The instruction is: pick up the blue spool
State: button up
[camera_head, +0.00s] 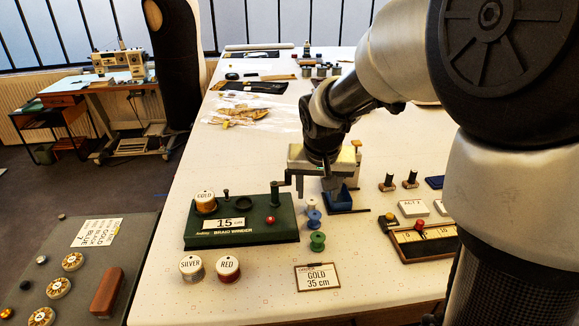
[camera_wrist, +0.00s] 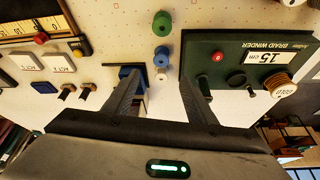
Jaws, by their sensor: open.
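The blue spool (camera_head: 314,219) stands upright on the pale table, between a green spool (camera_head: 317,241) in front and a white spool (camera_head: 312,205) behind. In the wrist view the blue spool (camera_wrist: 161,56) shows beyond and between my fingertips, with the green spool (camera_wrist: 162,23) above it and the white spool (camera_wrist: 161,75) below it. My gripper (camera_wrist: 160,77) is open and empty, pointing down at the row. In the head view my gripper (camera_head: 313,188) is just behind the spools, partly hidden by its own body.
The green braid winder (camera_head: 240,236) with its crank stands close left of the spools. A blue block (camera_head: 340,199) is close right. A card reading GOLD 35 cm (camera_head: 317,278) lies in front. SILVER (camera_head: 191,267) and RED (camera_head: 228,268) spools stand front left.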

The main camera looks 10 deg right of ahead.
send_over(315, 215)
jog(key=s, duration=0.2)
jog(key=f, duration=0.6)
jog(key=shift+w+a+b, duration=0.1)
jog(key=shift+w+b, duration=0.1)
jog(key=shift+b, duration=0.1)
jog(key=x, duration=0.4)
jog(key=shift+s+a+f+b, duration=0.15)
jog(key=shift+s+f+b, duration=0.1)
jog(key=shift+s+b, duration=0.1)
jog(key=shift+w+f, duration=0.25)
jog(key=shift+f, duration=0.15)
jog(key=c, duration=1.1)
